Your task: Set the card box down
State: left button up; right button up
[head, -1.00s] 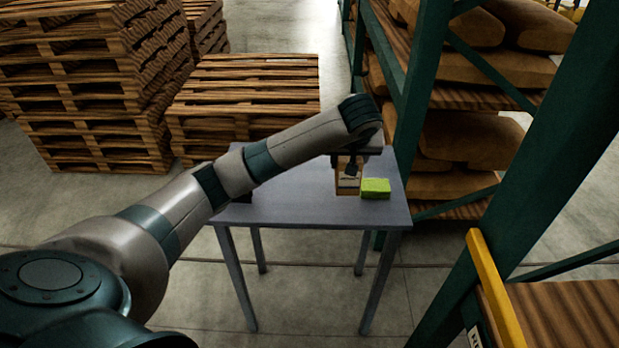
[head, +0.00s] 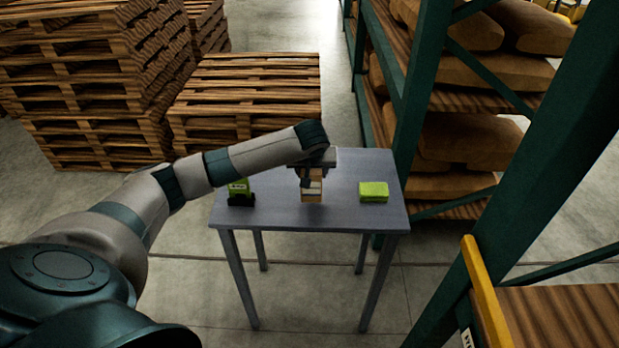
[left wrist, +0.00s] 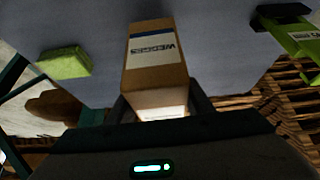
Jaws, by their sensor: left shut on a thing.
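The card box (head: 312,189) is a small brown box over the middle of the grey table (head: 275,216). In the left wrist view the card box (left wrist: 153,62) shows a white label reading "WEDGES". My left gripper (head: 312,180) points down from above and is shut on the box. I cannot tell whether the box's bottom touches the table or hangs just above it. My right gripper is not in view.
A lime-green block (head: 374,192) lies on the table's right side. A green and black device (head: 240,192) stands on its left side. A pallet stack (head: 95,85) is behind left; a green rack (head: 425,90) with sacks stands close on the right.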

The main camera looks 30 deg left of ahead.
pick_arm(q)
jog(key=shift+a+f, duration=0.2)
jog(key=shift+a, duration=0.2)
jog(key=shift+f, duration=0.15)
notch_tip(320, 180, down, 3)
jog(key=shift+f+p, duration=0.2)
jog(key=shift+p, duration=0.75)
jog(key=shift+f, duration=0.2)
jog(key=shift+f, duration=0.1)
jog(key=o, duration=1.2)
jog(key=shift+o, duration=0.2)
jog(key=shift+r, duration=0.2)
